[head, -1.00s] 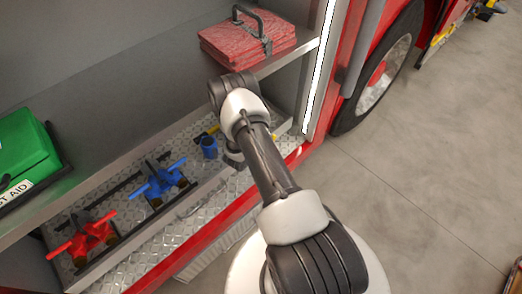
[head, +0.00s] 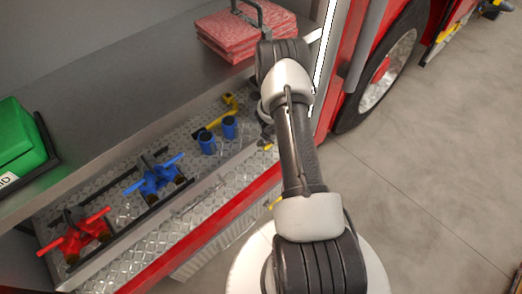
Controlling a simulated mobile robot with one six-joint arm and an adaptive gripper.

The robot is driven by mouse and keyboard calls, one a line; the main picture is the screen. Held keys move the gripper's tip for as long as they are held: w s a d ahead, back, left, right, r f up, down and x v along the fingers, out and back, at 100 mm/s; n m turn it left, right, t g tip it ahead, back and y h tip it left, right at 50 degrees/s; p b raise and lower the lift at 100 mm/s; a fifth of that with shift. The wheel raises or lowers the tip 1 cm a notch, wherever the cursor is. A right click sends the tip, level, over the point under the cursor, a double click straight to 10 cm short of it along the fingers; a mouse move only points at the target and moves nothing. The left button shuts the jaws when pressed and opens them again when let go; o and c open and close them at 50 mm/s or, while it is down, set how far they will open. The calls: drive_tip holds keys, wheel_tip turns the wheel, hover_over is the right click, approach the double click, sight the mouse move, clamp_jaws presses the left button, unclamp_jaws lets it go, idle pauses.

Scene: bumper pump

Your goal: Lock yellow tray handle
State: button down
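A small yellow piece (head: 276,203) shows beside my forearm at the front edge of the compartment, mostly covered by the arm. I cannot tell for sure whether it is the tray handle or whether it is locked. A yellow-and-black fitting (head: 229,103) lies on the diamond-plate tray (head: 195,205), near two blue cylinders. My arm reaches up over the right end of the tray. Its wrist shows in part at the arm's left side, but the gripper's fingers are hidden, so I see no contact with anything.
Blue (head: 158,175) and red (head: 78,235) valve fittings stand on the tray. Above are a shelf (head: 150,105) with a green first-aid box (head: 18,140) and a red folded bundle (head: 232,35). The truck's wheel (head: 385,70) is at right. The floor (head: 440,170) there is clear.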

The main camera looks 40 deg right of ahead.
drive_tip(key=shift+s+d+f+b, duration=0.15)
drive_tip(key=shift+f+b, duration=0.1)
drive_tip(key=shift+b, duration=0.2)
idle(0.4)
drive_tip(key=shift+r, duration=0.3)
wheel_tip(320, 180, up, 14)
drive_tip(key=s+p, duration=0.2)
drive_tip(key=p, duration=0.4)
drive_tip(key=shift+s+f+p, duration=0.25)
drive_tip(key=shift+p, duration=0.05)
